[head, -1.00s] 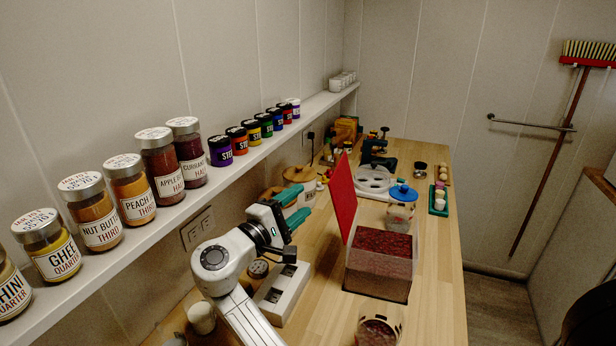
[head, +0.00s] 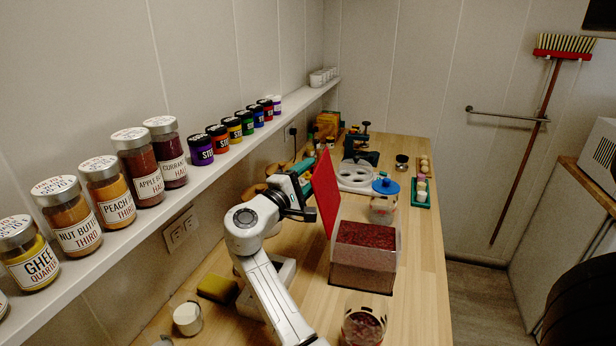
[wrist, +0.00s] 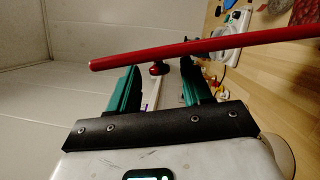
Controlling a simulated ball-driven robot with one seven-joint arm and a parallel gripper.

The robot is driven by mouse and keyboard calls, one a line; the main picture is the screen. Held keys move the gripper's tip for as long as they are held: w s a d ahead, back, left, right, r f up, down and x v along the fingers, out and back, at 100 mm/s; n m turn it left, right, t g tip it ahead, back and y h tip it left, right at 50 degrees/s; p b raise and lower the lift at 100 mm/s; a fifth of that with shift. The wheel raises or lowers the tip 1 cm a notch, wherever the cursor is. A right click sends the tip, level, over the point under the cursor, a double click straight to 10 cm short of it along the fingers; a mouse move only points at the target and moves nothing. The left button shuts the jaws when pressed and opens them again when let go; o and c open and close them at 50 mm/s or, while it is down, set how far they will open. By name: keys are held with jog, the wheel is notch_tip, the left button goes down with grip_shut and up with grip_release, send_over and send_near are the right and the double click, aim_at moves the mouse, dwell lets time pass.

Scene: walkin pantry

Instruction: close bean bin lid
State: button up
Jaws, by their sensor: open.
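The bean bin (head: 362,270) is a clear box filled with dark red beans, standing on the wooden counter. Its red lid (head: 327,192) stands raised, close to upright, along the bin's left side. My gripper (head: 307,176) is at the lid's left, outer face, near its upper part. In the wrist view my gripper's green fingers (wrist: 155,88) are open, with the lid's red edge (wrist: 215,46) running across just beyond their tips. A round red knob (wrist: 158,69) shows between the fingers. I cannot tell whether the fingers touch the lid.
A glass jar with a blue lid (head: 384,200) stands behind the bin, and another glass container (head: 363,325) stands in front. A wall shelf (head: 215,165) with several jars runs along the left. The counter right of the bin (head: 425,260) is clear.

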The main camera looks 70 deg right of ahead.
jog(key=shift+c, duration=0.4)
grip_shut()
